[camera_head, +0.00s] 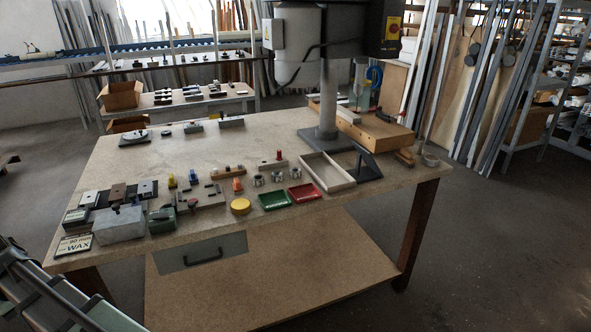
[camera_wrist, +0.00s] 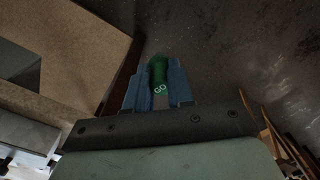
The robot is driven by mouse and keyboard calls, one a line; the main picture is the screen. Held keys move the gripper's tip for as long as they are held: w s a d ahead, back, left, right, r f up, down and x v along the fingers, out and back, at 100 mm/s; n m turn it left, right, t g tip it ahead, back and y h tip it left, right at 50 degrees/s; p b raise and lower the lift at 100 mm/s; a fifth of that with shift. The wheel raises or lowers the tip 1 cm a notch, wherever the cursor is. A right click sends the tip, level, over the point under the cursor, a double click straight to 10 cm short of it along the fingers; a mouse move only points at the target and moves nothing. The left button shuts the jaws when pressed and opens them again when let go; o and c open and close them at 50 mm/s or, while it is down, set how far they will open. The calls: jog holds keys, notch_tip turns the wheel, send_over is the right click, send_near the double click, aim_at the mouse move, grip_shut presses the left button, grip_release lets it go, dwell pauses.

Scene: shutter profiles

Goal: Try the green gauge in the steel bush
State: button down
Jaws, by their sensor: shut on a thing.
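My gripper (camera_wrist: 160,78) shows in the wrist view, its two blue fingers shut on a green gauge (camera_wrist: 159,72) marked "GO". The gauge's far end points away from the camera, over dark floor, and touches nothing that I can see. Part of the gauge is hidden between the fingers. In the head view my gripper is not in sight. Three small steel rings or bushes stand in a row on the bench, left (camera_head: 259,180), middle (camera_head: 276,177) and right (camera_head: 294,174). I cannot tell which of them is the steel bush.
The bench (camera_head: 270,132) carries a green tray (camera_head: 275,201), a red tray (camera_head: 302,194), a yellow disc (camera_head: 240,206) and a grey open box (camera_head: 335,182). Blocks and a "WAX" sign (camera_head: 75,244) crowd the left front. A drill press column (camera_head: 328,100) stands behind. The middle back is fairly clear.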

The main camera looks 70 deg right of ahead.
jog(key=shift+r, duration=1.65)
jog(key=s+d+m, duration=0.2)
jog(key=s+d, duration=0.1)
jog(key=d, duration=1)
jog(key=s+d+m, duration=0.2)
jog(key=d+m, duration=0.1)
jog(key=d, duration=1)
jog(key=s+d+m, duration=0.2)
jog(key=s+d, duration=0.1)
jog(key=d, duration=0.9)
jog(key=s+d+r+m, duration=0.2)
jog(key=s+d, duration=0.5)
jog(key=d, duration=0.6)
jog(key=s+d+r+m, duration=0.15)
jog(key=s+d, duration=0.55)
jog(key=d, duration=0.7)
jog(key=s+d+r+m, duration=0.1)
jog(key=s+d+m, duration=0.2)
jog(key=s+d, duration=0.75)
jog(key=w+d+r, duration=0.2)
jog(key=w+d, duration=0.3)
jog(key=d, duration=0.7)
jog(key=shift+w+d+m, duration=0.15)
jog(key=shift+d+m, duration=0.15)
jog(key=shift+m, duration=0.15)
